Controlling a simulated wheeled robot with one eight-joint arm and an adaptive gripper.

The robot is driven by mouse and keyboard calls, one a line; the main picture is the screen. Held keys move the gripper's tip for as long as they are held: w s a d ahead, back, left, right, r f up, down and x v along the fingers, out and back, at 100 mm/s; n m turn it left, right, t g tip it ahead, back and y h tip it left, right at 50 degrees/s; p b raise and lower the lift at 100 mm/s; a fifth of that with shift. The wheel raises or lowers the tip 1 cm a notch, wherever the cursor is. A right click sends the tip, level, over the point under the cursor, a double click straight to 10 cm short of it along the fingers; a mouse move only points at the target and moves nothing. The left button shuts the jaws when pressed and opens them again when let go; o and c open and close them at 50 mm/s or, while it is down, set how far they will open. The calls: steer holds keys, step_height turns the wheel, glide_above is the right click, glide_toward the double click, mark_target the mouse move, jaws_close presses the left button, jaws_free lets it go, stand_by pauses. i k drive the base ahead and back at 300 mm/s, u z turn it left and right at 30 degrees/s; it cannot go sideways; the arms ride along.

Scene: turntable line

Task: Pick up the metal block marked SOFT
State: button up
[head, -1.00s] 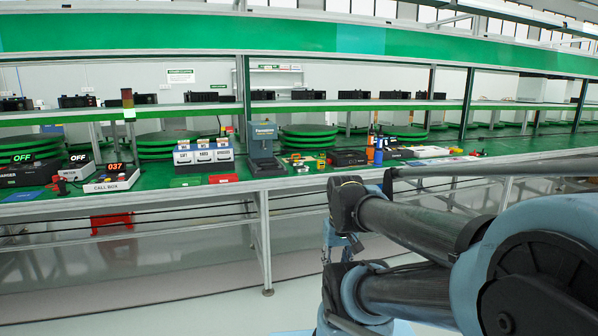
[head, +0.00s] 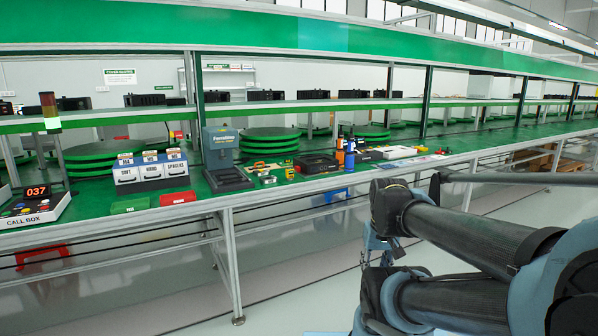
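I cannot make out a metal block marked SOFT. Small yellow and metallic parts (head: 266,171) lie right of the grey press, too small to read. My gripper (head: 378,250) hangs low at the end of my folded arm, in front of the bench and away from everything on it. It is partly hidden by arm links, and its fingers are unclear.
The bench (head: 330,178) also holds a call box (head: 35,208), a grey press (head: 222,160), green (head: 130,205) and red (head: 178,198) trays, a black case (head: 317,163) and bottles (head: 350,155). A shelf (head: 300,105) runs above. The floor in front is open.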

mark_target(267, 173)
steer(key=z, duration=0.2)
steer(key=i, duration=1)
steer(key=u, duration=0.65)
steer(key=i, duration=0.65)
steer(key=u, duration=0.5)
